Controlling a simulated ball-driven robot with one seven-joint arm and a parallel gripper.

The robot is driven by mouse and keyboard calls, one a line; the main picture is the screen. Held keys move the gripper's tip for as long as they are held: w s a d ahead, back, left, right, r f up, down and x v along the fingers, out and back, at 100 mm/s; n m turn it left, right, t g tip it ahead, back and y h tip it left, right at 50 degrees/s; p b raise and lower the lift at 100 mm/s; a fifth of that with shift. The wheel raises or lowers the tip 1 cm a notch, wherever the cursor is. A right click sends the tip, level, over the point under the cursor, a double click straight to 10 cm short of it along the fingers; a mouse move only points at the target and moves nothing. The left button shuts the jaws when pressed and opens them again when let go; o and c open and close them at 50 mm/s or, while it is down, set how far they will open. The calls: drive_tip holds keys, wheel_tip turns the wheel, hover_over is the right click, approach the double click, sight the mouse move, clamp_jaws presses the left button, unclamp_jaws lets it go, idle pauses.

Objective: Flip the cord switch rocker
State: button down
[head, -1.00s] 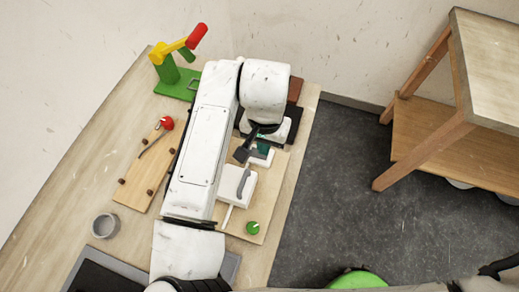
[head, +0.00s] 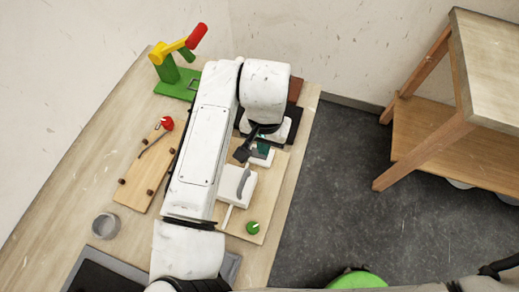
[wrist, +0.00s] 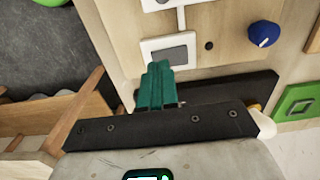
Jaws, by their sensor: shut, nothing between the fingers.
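A white-framed switch with a grey rocker (wrist: 176,53) is set on the wooden board (wrist: 225,55) in the wrist view. A white strip runs from its frame to another white part at the picture's top. My gripper (wrist: 157,72) has its teal fingers shut and empty, overlapping the lower left of the switch frame. I cannot tell whether the fingertips touch it. In the head view the white switch plate (head: 263,160) is partly visible below my gripper (head: 263,148). My arm covers much of the board's left side there.
A white box with a grey handle (head: 238,186) and a green knob (head: 253,228) are on the same board. A blue knob (wrist: 263,33) is right of the switch. A second board (head: 143,175), a green stand (head: 176,84) and a grey cup (head: 105,225) stand left of my arm.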

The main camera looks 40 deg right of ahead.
drive_tip(key=shift+f+b, duration=0.6)
drive_tip(key=shift+f, duration=0.3)
idle(0.7)
drive_tip(key=shift+r+p, duration=2.95)
drive_tip(key=shift+r, duration=0.6)
